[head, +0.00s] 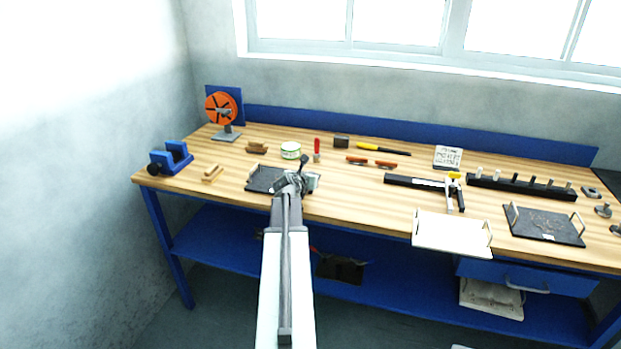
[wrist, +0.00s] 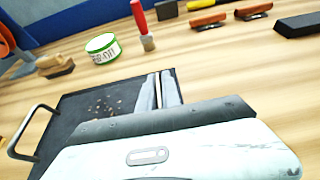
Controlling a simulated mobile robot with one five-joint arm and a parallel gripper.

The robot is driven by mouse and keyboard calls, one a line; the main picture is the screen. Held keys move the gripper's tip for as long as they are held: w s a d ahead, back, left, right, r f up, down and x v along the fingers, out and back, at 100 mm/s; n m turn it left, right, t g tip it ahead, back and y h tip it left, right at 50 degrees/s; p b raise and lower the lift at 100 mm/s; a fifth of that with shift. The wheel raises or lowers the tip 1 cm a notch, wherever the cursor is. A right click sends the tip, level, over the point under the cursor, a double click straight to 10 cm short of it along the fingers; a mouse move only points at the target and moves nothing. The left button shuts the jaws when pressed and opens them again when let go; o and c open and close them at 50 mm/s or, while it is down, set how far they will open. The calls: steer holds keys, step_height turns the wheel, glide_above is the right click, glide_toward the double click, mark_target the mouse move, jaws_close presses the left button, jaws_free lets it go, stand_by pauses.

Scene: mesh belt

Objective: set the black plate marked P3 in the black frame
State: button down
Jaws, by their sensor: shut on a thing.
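A black plate (head: 262,180) lies at or just above the bench top, left of the middle. In the wrist view the black plate (wrist: 95,105) has a metal loop handle on its left side and light specks on top. My gripper (head: 300,181) is at the plate's right end, its fingers (wrist: 167,90) shut there; the part gripped is hidden. No P3 mark shows on it. Another black plate (head: 530,222) with two handles and a small white label lies at the right; I cannot read the label. I cannot clearly make out the black frame.
A pale plate (head: 450,231) with handles overhangs the bench's front edge. A black bar (head: 405,180) and a black rack with pegs (head: 520,186) lie behind it. A green-white tin (head: 290,150), a red-handled brush (head: 317,148) and a blue vice (head: 172,160) stand nearby.

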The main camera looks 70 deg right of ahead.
steer(key=shift+f, duration=0.1)
steer(key=c, duration=1.6)
jaws_free()
steer(key=shift+a, duration=0.1)
steer(key=shift+o, duration=0.2)
steer(key=shift+r, duration=0.3)
steer(key=p+v, duration=0.4)
steer(key=v, duration=0.7)
steer(key=shift+a+r+p, duration=0.1)
steer(key=shift+a+p, duration=0.25)
steer(key=shift+d, duration=0.1)
steer(key=shift+w, duration=0.1)
